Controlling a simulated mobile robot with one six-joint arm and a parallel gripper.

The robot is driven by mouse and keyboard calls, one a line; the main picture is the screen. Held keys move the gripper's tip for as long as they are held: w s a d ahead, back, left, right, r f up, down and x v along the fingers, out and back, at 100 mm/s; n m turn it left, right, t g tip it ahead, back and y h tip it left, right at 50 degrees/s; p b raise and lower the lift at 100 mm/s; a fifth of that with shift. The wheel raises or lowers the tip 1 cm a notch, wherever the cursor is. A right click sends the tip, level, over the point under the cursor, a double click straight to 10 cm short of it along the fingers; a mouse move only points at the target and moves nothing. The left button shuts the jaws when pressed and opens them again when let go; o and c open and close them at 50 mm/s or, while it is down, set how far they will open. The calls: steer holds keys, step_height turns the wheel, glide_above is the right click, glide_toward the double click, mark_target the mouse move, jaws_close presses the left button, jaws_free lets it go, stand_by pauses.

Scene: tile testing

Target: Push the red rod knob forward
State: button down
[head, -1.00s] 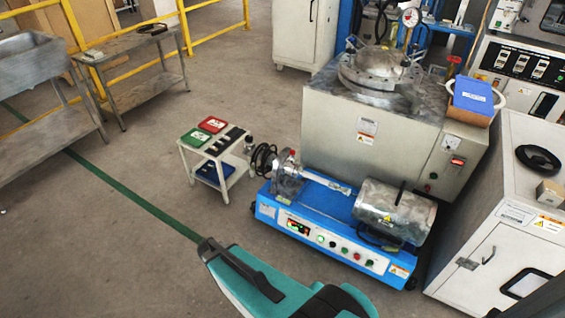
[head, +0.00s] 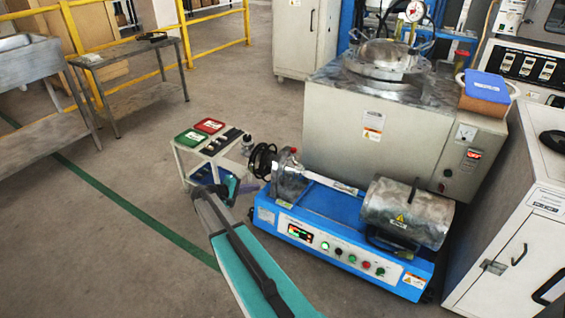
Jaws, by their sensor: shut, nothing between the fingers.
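A small red knob (head: 293,150) sits on top of the metal flange at the left end of the blue test machine (head: 340,250). A second red-topped part (head: 462,53) stands behind the large grey machine, and I cannot tell from its shape whether it is a rod knob. My teal arm reaches up from the bottom edge.
A small white cart (head: 185,165) with red and green boxes stands just behind my arm. A metal cylinder (head: 405,212) sits on the blue machine's right. A white cabinet (head: 500,240) stands at right.

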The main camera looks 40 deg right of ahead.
mark_target(281, 157)
steer(key=w+d+r+m+h+b, duration=0.1)
steer(key=w+d+r+h+b, duration=0.2)
steer(key=w+d+r, duration=0.3)
step_height(281, 157, up, 2)
steer(key=shift+w+d+r+b, duration=0.15)
steer(key=shift+w+d+b, duration=0.1)
steer(key=shift+d+b, duration=0.75)
steer(key=shift+d, duration=0.25)
steer(key=s+d+b, duration=0.1)
steer(key=d, duration=0.2)
steer(key=d+f+b, duration=0.1)
steer(key=d, duration=0.3)
steer(key=s+d+b, duration=0.1)
steer(key=d+b, duration=0.1)
steer(key=d, duration=0.2)
steer(key=shift+s+d+f, duration=0.25)
steer(key=shift+s+f, duration=0.05)
steer(key=shift+s, duration=0.05)
steer(key=shift+s+d, duration=0.45)
steer(key=shift+s, duration=0.05)
steer(key=shift+s, duration=0.1)
